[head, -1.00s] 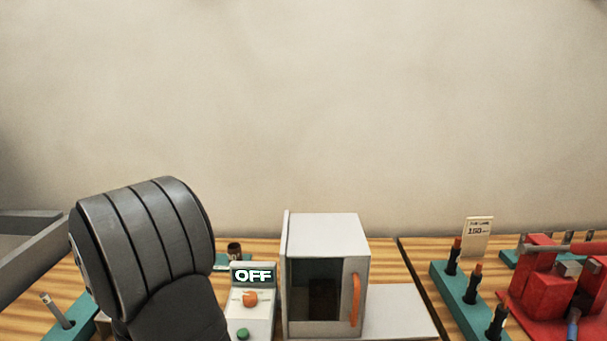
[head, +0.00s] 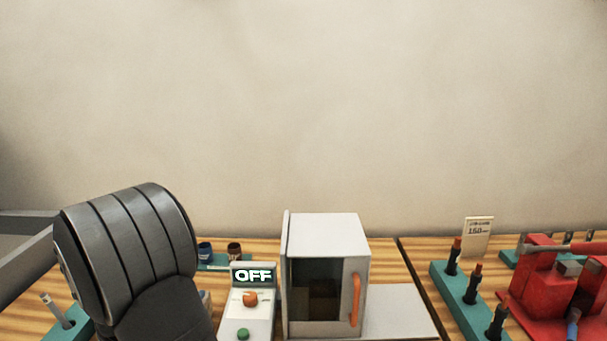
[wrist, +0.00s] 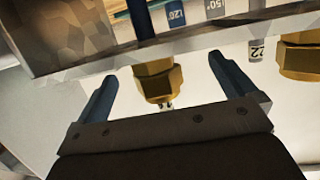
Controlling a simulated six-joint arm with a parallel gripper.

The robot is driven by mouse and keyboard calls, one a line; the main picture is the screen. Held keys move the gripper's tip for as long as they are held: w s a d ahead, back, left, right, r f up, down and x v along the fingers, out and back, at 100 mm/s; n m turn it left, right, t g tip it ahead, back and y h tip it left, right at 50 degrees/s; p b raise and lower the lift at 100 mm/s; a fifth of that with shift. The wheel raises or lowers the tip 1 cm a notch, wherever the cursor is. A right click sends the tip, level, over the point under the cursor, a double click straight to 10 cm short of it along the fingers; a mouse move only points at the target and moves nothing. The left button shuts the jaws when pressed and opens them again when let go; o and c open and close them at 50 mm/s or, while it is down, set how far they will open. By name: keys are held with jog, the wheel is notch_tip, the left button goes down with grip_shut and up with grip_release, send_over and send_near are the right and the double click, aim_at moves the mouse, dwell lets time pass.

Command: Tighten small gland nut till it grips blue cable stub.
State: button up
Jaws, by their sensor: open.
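In the wrist view my gripper (wrist: 162,68) is open, with one dark blue finger on each side of a brass gland nut (wrist: 156,82). The nut looks smaller than another brass nut (wrist: 300,56) at the right edge, so it appears to be the small gland nut. I see clear gaps between it and both fingers. A dark blue rod (wrist: 140,20), perhaps the blue cable stub, shows above the nut beyond the pale plate edge. I cannot tell whether the nut grips it. In the head view my gripper and the nuts are not visible.
A pale plate edge (wrist: 200,42) crosses the wrist view behind the nuts. In the head view a control box reading OFF (head: 252,300), a white cabinet with an orange handle (head: 328,228), a teal rack (head: 462,293) and a red fixture (head: 540,285) stand on the bench.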

jog(key=shift+v, duration=3)
jog(key=shift+w, duration=0.1)
jog(key=w, duration=0.2)
jog(key=w+f+n+y, duration=0.1)
jog(key=w+y, duration=0.1)
jog(key=w, duration=0.1)
jog(key=shift+w+d+f+n, duration=0.25)
jog(key=shift+w+d+n, duration=0.05)
jog(key=shift+w+n, duration=0.1)
jog(key=shift+s+y, duration=0.1)
jog(key=shift+y, duration=0.2)
jog(key=shift+a+m+h, duration=0.1)
jog(key=shift+m+h, duration=0.2)
jog(key=shift+h, duration=0.2)
